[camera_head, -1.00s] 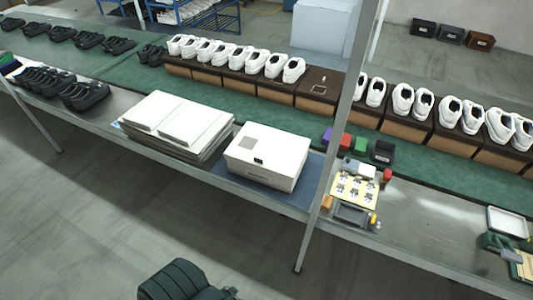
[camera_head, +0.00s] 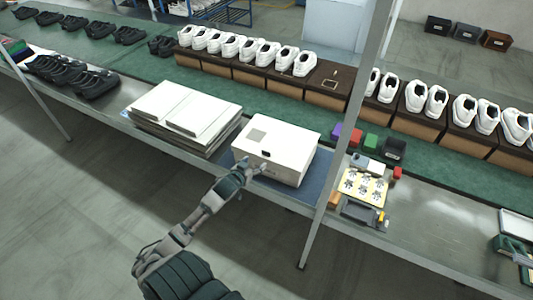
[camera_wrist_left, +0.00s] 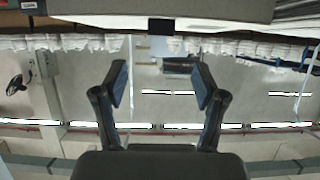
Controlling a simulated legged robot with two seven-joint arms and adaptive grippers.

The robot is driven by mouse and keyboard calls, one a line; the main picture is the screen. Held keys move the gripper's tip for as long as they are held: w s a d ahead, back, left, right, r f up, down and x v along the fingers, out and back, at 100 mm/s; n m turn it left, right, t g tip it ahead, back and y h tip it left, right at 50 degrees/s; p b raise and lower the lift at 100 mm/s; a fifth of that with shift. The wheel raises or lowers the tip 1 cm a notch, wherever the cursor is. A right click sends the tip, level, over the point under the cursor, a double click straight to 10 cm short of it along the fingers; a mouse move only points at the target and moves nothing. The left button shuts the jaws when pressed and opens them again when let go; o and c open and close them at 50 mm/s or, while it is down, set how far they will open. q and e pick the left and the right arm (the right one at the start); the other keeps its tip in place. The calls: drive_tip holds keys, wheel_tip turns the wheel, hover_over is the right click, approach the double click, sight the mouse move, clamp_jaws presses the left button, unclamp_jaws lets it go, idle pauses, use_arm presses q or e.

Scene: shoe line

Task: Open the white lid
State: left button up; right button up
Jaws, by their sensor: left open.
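The white box with its white lid (camera_head: 285,138) sits on a blue mat on the bench in the head view. The lid lies closed, with a grey square and a small dark tab (camera_head: 266,154) at its front edge. My left gripper (camera_head: 259,167) is at the box's front side, just below the tab; whether it touches the box cannot be told. In the left wrist view my left gripper (camera_wrist_left: 160,85) has its two fingers spread with nothing between them. A grey box-like edge with a dark tab (camera_wrist_left: 161,26) shows at the top there. My right gripper is not in view.
Stacked flat white boxes (camera_head: 182,110) stand left of the box. A metal post (camera_head: 345,140) rises to its right, near a tray of small parts (camera_head: 362,186). White shoes on brown boxes (camera_head: 245,50) line the green belt behind. Black shoes stand at left.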

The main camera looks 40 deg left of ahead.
sight(266, 152)
use_arm(q)
drive_tip(key=b+x, duration=0.1)
drive_tip(key=x, duration=1)
drive_tip(key=shift+w+a+f, duration=0.1)
drive_tip(key=shift+f, duration=0.2)
drive_tip(key=shift+w+f, duration=0.2)
drive_tip(key=shift+w, duration=0.4)
drive_tip(key=shift+a, duration=0.15)
clamp_jaws()
